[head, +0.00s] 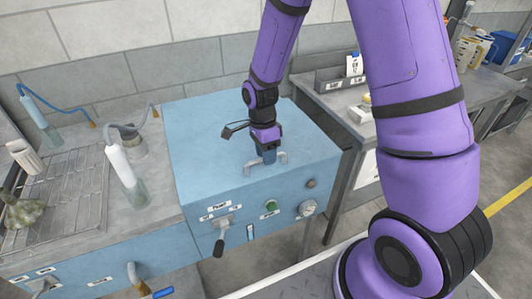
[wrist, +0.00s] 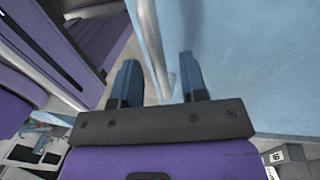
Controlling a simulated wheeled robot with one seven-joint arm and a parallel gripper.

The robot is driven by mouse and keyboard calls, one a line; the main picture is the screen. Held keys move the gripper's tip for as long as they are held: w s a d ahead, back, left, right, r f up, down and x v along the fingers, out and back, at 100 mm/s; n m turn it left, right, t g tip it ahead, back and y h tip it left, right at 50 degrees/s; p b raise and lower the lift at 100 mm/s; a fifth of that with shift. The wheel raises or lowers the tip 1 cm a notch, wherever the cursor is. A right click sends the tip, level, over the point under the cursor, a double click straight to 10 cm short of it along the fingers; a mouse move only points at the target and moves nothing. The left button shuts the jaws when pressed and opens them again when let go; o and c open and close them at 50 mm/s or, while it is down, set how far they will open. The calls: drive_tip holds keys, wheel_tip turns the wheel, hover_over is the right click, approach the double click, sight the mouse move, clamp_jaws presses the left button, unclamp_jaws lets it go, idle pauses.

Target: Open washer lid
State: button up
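The washer is a light blue cabinet in the head view, with a flat, closed lid (head: 210,125) on top. A grey bar handle (head: 281,158) sits near the lid's front edge. My gripper (head: 268,156) is down at this handle and hides its middle part. In the wrist view my gripper (wrist: 158,80) has its two blue fingers apart. A grey piece of the handle (wrist: 172,82) shows between them, nearer the right finger. Whether a finger touches it I cannot tell. The lid's blue surface (wrist: 250,60) fills the right of the wrist view.
The washer front carries a lever (head: 220,244), a green button (head: 271,205) and a gauge (head: 307,208). A grey bench (head: 335,105) stands to the right, with a tiled wall behind.

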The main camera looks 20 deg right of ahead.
clamp_jaws()
drive_tip(key=shift+r, duration=0.15)
